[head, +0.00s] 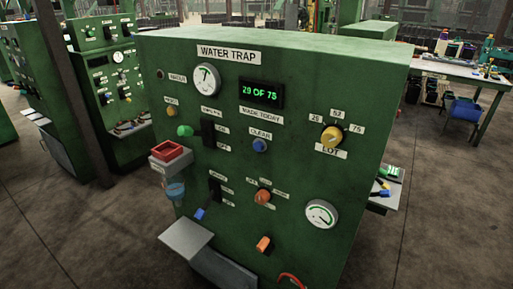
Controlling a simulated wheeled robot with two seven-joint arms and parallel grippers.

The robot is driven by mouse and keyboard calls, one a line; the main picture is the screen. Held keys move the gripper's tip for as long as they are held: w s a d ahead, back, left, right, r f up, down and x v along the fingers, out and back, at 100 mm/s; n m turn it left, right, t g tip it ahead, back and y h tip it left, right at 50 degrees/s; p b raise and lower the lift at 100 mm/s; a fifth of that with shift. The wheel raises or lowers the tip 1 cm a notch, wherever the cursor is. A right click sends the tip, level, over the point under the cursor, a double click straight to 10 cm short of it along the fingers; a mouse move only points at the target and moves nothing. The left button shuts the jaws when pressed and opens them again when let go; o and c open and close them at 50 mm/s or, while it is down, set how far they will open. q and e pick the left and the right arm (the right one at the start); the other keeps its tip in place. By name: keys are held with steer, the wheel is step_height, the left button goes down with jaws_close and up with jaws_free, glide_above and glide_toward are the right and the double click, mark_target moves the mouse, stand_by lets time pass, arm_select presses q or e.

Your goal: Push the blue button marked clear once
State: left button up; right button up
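The blue button (260,145) is on the front of a green machine cabinet (330,85) in the head view. A white label (260,134) reading CLEAR is just above it. Higher up, a dark display (262,93) shows "29 OF 75" in green, with a MADE TODAY label below it. Nothing covers the button. Neither of my grippers is in view.
A green button (185,131), a yellow LOT knob (331,136) and an orange knob (263,196) surround the blue button. A red tray (171,152) and a grey shelf (186,238) stick out at left. Open floor lies right.

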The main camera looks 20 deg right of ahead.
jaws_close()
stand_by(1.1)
